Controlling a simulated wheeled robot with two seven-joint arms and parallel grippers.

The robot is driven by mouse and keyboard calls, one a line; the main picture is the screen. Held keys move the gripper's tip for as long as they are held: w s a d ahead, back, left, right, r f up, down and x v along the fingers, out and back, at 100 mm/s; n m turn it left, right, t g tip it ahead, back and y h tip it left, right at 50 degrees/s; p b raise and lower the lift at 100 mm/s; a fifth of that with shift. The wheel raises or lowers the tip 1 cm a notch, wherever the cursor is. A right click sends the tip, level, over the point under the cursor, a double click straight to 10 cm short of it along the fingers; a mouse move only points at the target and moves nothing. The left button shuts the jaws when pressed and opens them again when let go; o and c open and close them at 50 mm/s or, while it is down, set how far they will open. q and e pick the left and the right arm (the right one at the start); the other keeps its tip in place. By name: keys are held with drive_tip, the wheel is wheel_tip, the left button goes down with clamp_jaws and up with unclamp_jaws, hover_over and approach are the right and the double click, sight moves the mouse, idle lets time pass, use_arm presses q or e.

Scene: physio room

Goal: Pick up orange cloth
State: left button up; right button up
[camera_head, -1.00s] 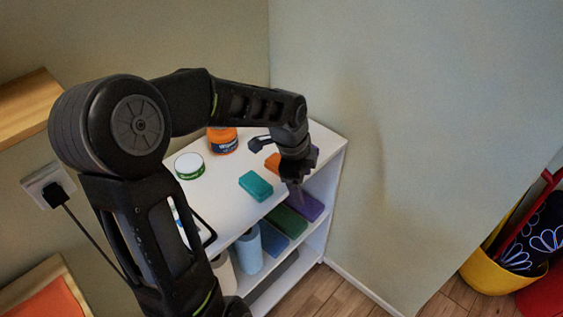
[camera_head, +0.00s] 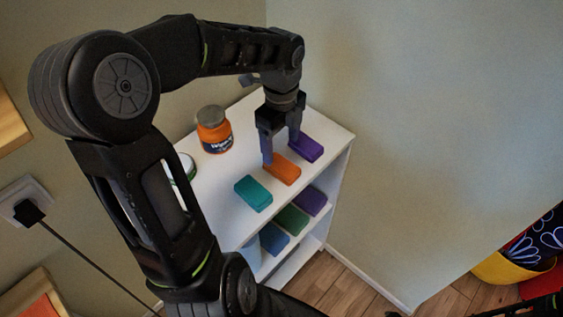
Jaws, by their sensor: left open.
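The orange cloth (camera_head: 285,172) is a small folded block on the white shelf's top, between a teal cloth (camera_head: 253,194) and a purple cloth (camera_head: 306,147). My left gripper (camera_head: 281,151) is open and points down just over the orange cloth. One finger comes down by the cloth's left end; the other shows on its far side, towards the purple cloth. Nothing is between the fingers that I can see as held, and I cannot tell whether they touch the cloth. My right gripper is not in view.
An orange jar (camera_head: 214,132) stands behind on the white shelf (camera_head: 222,185). A green-and-white round container is mostly hidden by my left arm. Green (camera_head: 291,220), blue (camera_head: 273,238) and purple (camera_head: 312,201) blocks lie on the lower shelf. A wall is close at right.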

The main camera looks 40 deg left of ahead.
sight(282, 164)
use_arm(q)
drive_tip(key=shift+w+f, duration=0.1)
drive_tip(key=shift+f, duration=1.3)
wheel_tip(282, 164, down, 5)
drive_tip(key=shift+f+p, duration=0.1)
drive_tip(key=shift+p, duration=0.35)
drive_tip(key=shift+c, duration=0.2)
drive_tip(key=c, duration=1.4)
wheel_tip(282, 164, up, 10)
drive_tip(key=shift+b, duration=0.3)
